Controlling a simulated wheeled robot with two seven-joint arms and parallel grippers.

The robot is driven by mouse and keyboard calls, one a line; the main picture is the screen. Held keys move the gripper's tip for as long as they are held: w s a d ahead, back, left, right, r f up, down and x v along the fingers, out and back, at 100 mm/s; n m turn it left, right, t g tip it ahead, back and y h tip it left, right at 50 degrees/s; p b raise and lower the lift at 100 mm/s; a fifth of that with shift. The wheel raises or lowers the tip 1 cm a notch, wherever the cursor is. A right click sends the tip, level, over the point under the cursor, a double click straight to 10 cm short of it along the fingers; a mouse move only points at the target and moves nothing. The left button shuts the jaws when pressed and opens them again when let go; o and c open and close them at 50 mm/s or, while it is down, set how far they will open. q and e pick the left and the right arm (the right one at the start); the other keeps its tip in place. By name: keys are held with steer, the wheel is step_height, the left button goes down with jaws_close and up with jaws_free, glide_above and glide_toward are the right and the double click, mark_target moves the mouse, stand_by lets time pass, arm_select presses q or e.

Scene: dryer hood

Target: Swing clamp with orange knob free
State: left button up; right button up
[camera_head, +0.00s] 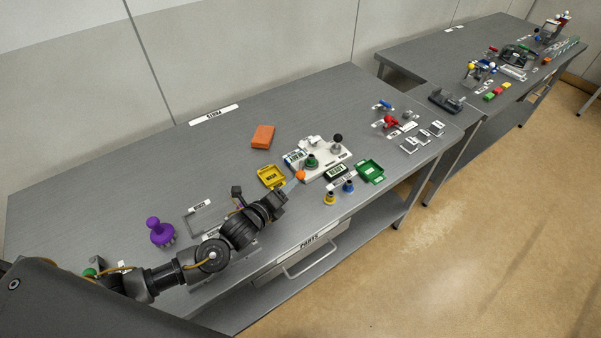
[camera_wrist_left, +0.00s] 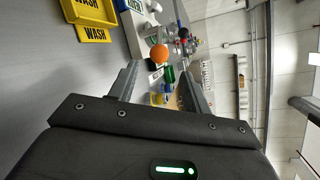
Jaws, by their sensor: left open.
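The orange knob (camera_head: 300,175) is a small ball at the near left edge of a white fixture plate (camera_head: 332,168) on the grey bench. In the left wrist view the orange knob (camera_wrist_left: 159,53) shows ahead, roughly between the finger directions. The clamp's arm and pivot are too small or hidden to make out. My left gripper (camera_head: 282,196) is at the bench's front side, just short of the knob. Its two fingers in the left wrist view (camera_wrist_left: 160,78) are apart, with nothing held. My right gripper is not in view.
A yellow tray marked WASH (camera_head: 270,176) lies left of the knob. A green tray (camera_head: 371,171) and yellow and blue pegs (camera_head: 330,198) stand right. An orange block (camera_head: 263,136) lies behind, and a purple knobbed piece (camera_head: 160,232) far left.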

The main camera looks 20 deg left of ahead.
mark_target(298, 177)
arm_select(q)
steer(key=p+x, duration=0.1)
steer(key=x, duration=0.6)
steer(key=shift+w, duration=0.25)
steer(key=shift+w+d+f, duration=0.15)
steer(key=shift+w+f, duration=0.05)
steer(key=shift+w, duration=0.2)
jaws_close()
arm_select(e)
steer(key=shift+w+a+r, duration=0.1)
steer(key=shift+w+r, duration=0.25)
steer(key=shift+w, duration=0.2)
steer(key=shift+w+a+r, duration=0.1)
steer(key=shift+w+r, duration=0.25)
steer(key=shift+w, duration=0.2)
